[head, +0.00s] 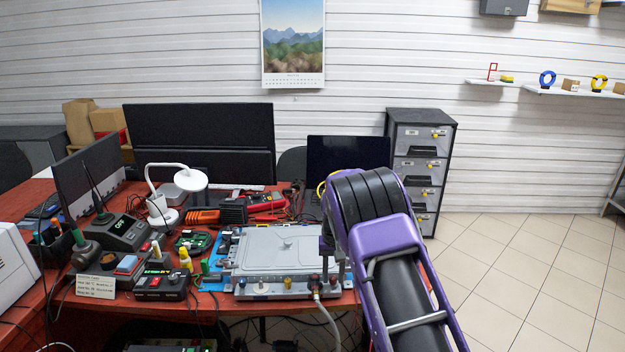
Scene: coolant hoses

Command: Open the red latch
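A grey metal device with a flat lid (275,248) sits on a blue mat at the front edge of the red table. Small red and dark fittings (314,279) line its front side near the right corner, and a pale hose runs down from there. I cannot make out which part is the red latch. My purple and black arm reaches over the device's right end and hides part of it. A dark purple piece at the arm's far end, likely my gripper (327,246), is just above the device's right side. Its fingers are too hidden to tell open from shut.
Left of the device are a small black box with coloured buttons (161,286), yellow-capped bottles and a soldering station (122,232). Tiled floor lies open at right.

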